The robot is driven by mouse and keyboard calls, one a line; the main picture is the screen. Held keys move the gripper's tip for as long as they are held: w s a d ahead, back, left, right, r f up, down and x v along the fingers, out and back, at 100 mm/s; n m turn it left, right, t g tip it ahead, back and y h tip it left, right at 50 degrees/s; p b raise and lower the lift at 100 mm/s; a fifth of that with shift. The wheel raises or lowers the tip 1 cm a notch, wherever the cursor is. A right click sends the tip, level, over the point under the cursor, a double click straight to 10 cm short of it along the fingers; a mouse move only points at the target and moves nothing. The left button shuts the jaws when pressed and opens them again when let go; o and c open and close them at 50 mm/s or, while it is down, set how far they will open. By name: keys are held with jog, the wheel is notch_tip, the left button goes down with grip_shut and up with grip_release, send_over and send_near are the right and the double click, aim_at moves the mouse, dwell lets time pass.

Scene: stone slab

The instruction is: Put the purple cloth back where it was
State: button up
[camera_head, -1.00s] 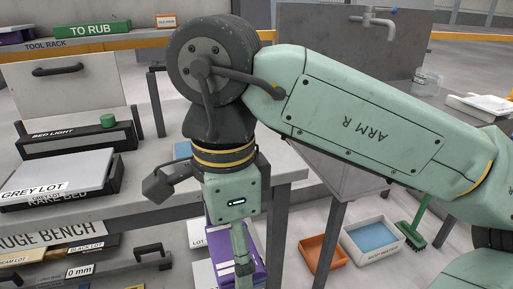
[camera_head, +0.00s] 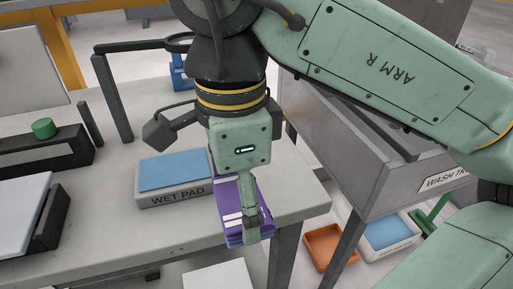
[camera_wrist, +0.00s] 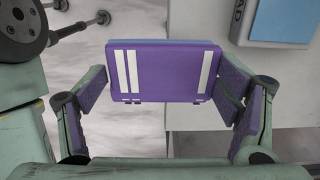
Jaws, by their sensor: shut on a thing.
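The purple cloth (camera_head: 228,195) is a folded block with white stripes and a blue layer. My gripper (camera_head: 247,213) is shut on it, pointing down, at the front edge of the bench beside the wet pad. In the wrist view the purple cloth (camera_wrist: 165,72) lies between the two fingers of my gripper (camera_wrist: 165,90), its striped face toward the camera. Floor shows left of it and the pale bench top right of it, so it spans the bench edge in that view. Whether it touches the bench is not clear.
The grey-framed wet pad (camera_head: 172,196) with a blue top sits just left of the cloth. Bare bench top (camera_head: 120,233) lies in front of it. A wash trough (camera_head: 355,135) stands to the right. An orange tray (camera_head: 325,246) and a white-rimmed tray (camera_head: 390,234) are on the floor.

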jog(key=w, duration=0.4)
jog(key=w+d+f+p, duration=0.1)
jog(key=w, duration=0.4)
jog(key=w+d+p, duration=0.1)
jog(key=w, duration=0.4)
jog(key=shift+w+d+f, duration=0.1)
jog(key=shift+f, duration=0.05)
notch_tip(320, 180, down, 3)
jog(key=shift+w+f+p, duration=0.1)
jog(key=shift+f+p, duration=0.1)
jog(key=shift+p, duration=0.35)
jog(key=shift+f+b, duration=0.3)
jog(key=shift+f, duration=0.1)
jog(key=o, duration=1)
jog(key=shift+r, duration=0.1)
jog(key=shift+o, duration=0.2)
notch_tip(320, 180, up, 12)
jog(key=shift+r, duration=0.2)
